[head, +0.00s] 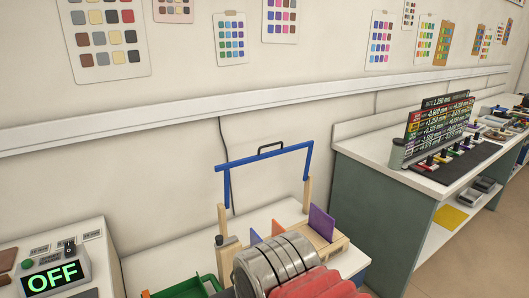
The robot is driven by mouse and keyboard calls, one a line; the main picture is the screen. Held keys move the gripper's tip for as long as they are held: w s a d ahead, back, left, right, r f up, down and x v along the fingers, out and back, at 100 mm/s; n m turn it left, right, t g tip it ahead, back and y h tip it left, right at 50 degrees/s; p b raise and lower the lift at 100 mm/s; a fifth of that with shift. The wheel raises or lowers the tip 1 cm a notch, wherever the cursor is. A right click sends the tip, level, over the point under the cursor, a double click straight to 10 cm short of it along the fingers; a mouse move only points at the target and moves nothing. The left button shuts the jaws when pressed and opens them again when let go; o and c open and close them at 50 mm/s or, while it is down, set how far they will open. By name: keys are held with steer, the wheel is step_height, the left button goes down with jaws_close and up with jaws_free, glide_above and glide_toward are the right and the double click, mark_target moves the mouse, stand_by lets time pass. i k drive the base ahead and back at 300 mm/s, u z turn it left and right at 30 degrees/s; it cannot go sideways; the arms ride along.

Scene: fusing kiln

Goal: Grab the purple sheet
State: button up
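The purple sheet (321,222) stands upright, slightly tilted, in a light wooden rack (334,244) on a white table in the head view. Its lower edge is hidden in the rack. An orange sheet (277,228) and a blue sheet (255,237) stand to its left, partly hidden behind grey rounded metal parts and red ribbed parts at the bottom of the picture. No gripper fingertips show, so I cannot tell where my gripper is relative to the purple sheet.
A blue bar frame (264,158) on wooden posts rises behind and left of the sheets. A green tray (190,288) lies front left, near a box reading OFF (55,276). A taller white counter (372,150) with a dark sign stands right.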

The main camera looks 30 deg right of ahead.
mark_target(323, 223)
steer(key=z, duration=0.75)
steer(key=k, duration=0.95)
steer(key=z, duration=0.25)
steer(key=i, duration=1)
steer(key=u, duration=0.05)
